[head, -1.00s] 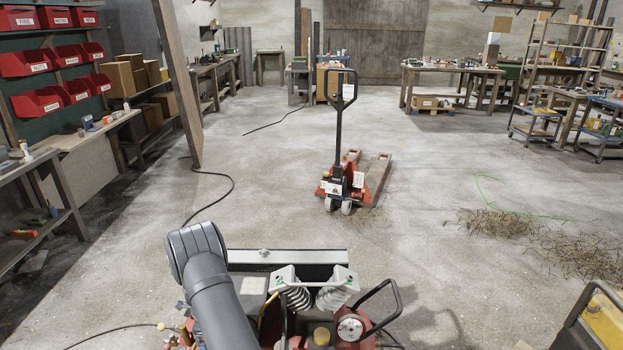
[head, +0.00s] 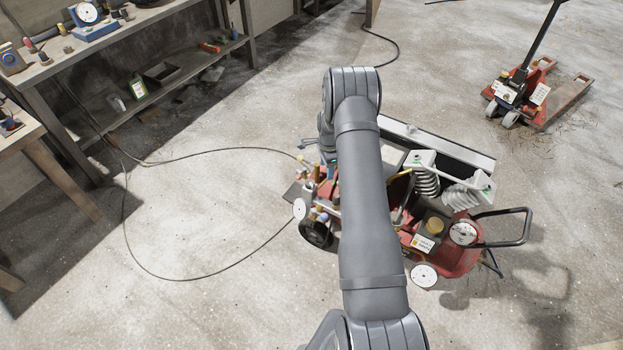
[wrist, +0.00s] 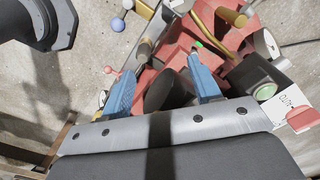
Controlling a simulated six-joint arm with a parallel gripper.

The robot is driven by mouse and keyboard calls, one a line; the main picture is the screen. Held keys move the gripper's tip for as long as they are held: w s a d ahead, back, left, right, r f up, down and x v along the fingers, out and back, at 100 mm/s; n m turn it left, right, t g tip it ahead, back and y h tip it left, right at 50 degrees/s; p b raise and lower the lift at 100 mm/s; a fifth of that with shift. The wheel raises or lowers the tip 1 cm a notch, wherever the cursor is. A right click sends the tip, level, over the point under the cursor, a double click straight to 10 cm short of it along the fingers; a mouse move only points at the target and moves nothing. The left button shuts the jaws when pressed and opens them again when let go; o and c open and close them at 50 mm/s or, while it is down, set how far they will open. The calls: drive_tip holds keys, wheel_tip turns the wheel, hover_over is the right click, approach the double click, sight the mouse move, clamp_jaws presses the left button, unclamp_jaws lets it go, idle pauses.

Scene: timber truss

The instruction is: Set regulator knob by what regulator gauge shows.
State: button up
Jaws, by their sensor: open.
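The red compressor (head: 455,255) stands on the floor in the head view, partly hidden behind my arm. White round dials show on it: one at its left side (head: 300,209), one at its front (head: 424,275) and one at its right (head: 463,233). Their readings are too small to read, and I cannot tell which is the regulator gauge. In the wrist view, my gripper (wrist: 168,52) has its blue fingers apart over red machine parts. A dark round part (wrist: 166,92) shows between the fingers; I cannot tell whether it is the regulator knob or whether they touch it.
A black hose (head: 205,152) loops over the floor left of the compressor. A workbench (head: 105,35) with tools stands at upper left. A red pallet truck (head: 540,95) stands at upper right. The floor around the compressor is mostly clear.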

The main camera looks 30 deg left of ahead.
sight(310, 183)
drive_tip(key=a+r+n, duration=0.5)
drive_tip(key=a+n, duration=0.2)
drive_tip(key=n, duration=0.6)
drive_tip(key=f, duration=1.7)
drive_tip(key=shift+s, duration=0.25)
drive_tip(key=c, duration=1)
